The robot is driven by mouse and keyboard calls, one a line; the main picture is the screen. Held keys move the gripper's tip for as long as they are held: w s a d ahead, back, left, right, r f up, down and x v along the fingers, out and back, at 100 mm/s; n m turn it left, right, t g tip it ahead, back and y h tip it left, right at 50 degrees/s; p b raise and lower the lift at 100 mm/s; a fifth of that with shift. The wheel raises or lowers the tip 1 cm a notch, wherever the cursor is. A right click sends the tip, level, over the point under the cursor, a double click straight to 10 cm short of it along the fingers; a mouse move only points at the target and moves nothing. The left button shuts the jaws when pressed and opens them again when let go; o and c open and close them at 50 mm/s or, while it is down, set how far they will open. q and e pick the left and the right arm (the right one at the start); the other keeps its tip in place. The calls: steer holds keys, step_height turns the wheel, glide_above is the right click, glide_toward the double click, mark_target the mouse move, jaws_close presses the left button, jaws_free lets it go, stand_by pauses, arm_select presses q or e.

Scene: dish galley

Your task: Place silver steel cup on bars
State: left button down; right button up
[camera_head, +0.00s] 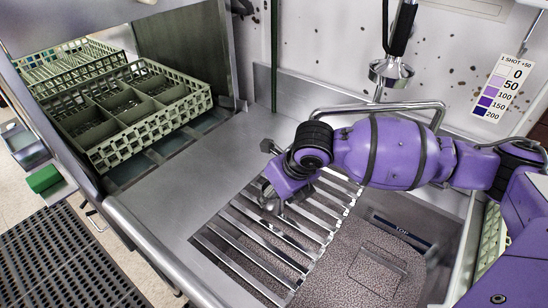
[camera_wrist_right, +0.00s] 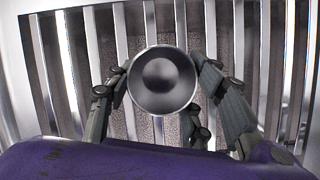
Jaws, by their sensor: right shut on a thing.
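The silver steel cup (camera_wrist_right: 162,80) shows in the right wrist view as a round metal shape with a dark round middle. My right gripper (camera_wrist_right: 163,85) has its dark fingers on both sides of the cup and is shut on it. In the head view my right gripper (camera_head: 270,200) is over the steel bars (camera_head: 262,243), and the cup is mostly hidden by the hand there. The bars also fill the background of the right wrist view (camera_wrist_right: 100,40). I cannot tell whether the cup touches the bars. My left gripper is not in view.
Green dish racks (camera_head: 150,125) stand at the back left on the steel counter. A spray head (camera_head: 390,72) hangs behind my right arm. A textured basin floor (camera_head: 375,270) lies right of the bars. The steel counter (camera_head: 180,205) left of the bars is clear.

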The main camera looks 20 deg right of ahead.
steer(key=shift+f, duration=0.1)
steer(key=o, duration=1.2)
steer(key=shift+r, duration=0.45)
steer(key=v, duration=1.1)
steer(key=shift+r+p, duration=0.25)
steer(key=shift+p, duration=0.15)
steer(key=shift+s+d, duration=0.1)
steer(key=shift+s, duration=0.05)
